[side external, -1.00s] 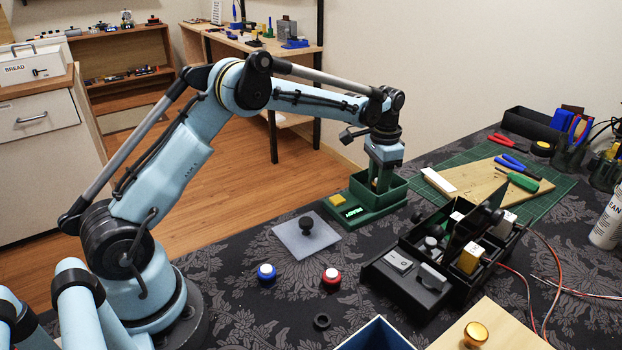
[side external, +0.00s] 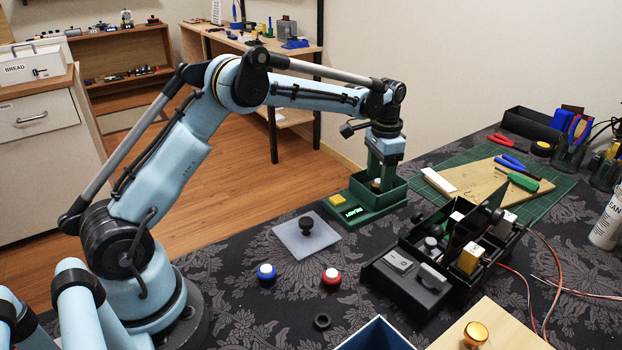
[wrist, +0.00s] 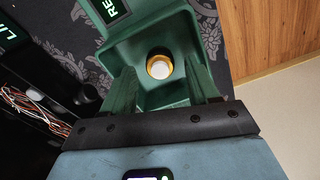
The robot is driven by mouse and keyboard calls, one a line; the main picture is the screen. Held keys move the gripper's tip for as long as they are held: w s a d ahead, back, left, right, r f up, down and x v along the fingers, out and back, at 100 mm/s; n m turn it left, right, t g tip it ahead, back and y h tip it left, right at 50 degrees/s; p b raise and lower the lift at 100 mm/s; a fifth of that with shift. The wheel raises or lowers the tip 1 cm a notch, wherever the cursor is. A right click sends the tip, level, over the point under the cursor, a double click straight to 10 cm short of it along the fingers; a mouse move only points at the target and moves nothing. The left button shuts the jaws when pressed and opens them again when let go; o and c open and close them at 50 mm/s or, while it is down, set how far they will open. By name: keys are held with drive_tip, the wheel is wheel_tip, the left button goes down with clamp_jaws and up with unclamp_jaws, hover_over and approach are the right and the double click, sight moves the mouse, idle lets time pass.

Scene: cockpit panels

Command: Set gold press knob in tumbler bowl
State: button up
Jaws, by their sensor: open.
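The gold press knob (wrist: 160,66), with a white top and gold ring, sits inside the green tumbler bowl (side external: 398,187), against its floor as far as I can tell. The knob also shows as a small pale shape in the side view (side external: 377,184). My gripper (side external: 379,178) points down into the bowl and is open. In the wrist view, its green fingers (wrist: 162,80) stand apart on either side of the knob, with gaps showing. The bowl's base has a lit READY display and a yellow button.
A black knob on a grey plate (side external: 305,240), a blue knob (side external: 267,273) and a red knob (side external: 331,277) stand left of the bowl. A black divided box (side external: 420,285) is to the right. A brass knob (side external: 475,333) is at the front.

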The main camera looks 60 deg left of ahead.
sight(378, 183)
drive_tip(key=s+d+r+t, duration=0.1)
drive_tip(key=s+r, duration=0.1)
drive_tip(key=r, duration=0.5)
drive_tip(key=s+d+r+t, duration=0.1)
drive_tip(key=s+r, duration=0.2)
drive_tip(key=r, duration=0.5)
drive_tip(key=s+d+f+n+t, duration=0.1)
drive_tip(key=s+d+f+t, duration=0.1)
drive_tip(key=s, duration=0.7)
drive_tip(key=s+d+f+n+t, duration=0.1)
drive_tip(key=s+f+n+t, duration=0.1)
drive_tip(key=s, duration=0.8)
wheel_tip(378, 183, down, 2)
drive_tip(key=shift+d+f+t, duration=0.25)
drive_tip(key=shift+d+t, duration=0.1)
drive_tip(key=shift+t, duration=0.25)
